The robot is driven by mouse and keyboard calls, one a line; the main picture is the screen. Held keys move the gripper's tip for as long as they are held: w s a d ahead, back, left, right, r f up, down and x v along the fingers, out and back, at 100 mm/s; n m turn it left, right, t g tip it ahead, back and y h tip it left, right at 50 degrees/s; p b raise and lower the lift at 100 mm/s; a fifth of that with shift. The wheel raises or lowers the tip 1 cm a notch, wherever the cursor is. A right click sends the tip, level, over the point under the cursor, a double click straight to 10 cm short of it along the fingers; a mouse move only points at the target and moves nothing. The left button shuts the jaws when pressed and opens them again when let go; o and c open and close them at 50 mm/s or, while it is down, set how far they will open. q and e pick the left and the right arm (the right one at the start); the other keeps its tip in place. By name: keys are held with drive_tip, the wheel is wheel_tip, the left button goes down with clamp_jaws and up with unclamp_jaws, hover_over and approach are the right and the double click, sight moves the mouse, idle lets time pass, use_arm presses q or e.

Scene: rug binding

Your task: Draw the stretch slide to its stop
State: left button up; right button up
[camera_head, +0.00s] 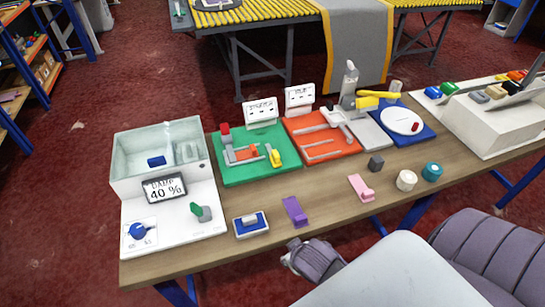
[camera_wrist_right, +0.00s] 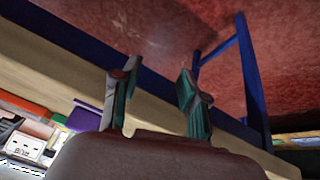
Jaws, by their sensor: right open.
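A green board (camera_head: 228,178) carries grey rails with orange and yellow pieces. Right of it, an orange-red board (camera_head: 340,150) carries grey bars and a grey block. I cannot tell which piece is the stretch slide. Each board has a white labelled plate behind it. My right gripper (camera_head: 290,262) is low at the table's front edge, in front of the purple piece (camera_head: 294,211), apart from both boards. In the right wrist view, its two fingers (camera_wrist_right: 156,97) stand apart with nothing between them, the table's edge and floor behind. My left gripper is not in view.
A white basin unit with a "DAMP 40 %" display (camera_head: 165,188) stands at the left. A blue-topped block (camera_head: 251,224), pink piece (camera_head: 361,188), white roll (camera_head: 406,180) and teal roll (camera_head: 432,172) lie along the front. A white console (camera_head: 490,125) is at the right.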

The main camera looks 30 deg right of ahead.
wheel_tip(320, 180, up, 7)
drive_tip(key=t, duration=0.1)
drive_tip(key=m+t+h, duration=0.2)
drive_tip(key=m+t, duration=0.1)
drive_tip(key=t, duration=0.4)
approach(278, 157)
drive_tip(key=p+x, duration=0.1)
drive_tip(key=x, duration=1.1)
drive_tip(key=shift+a+p, duration=0.1)
drive_tip(key=shift+p, duration=0.3)
clamp_jaws()
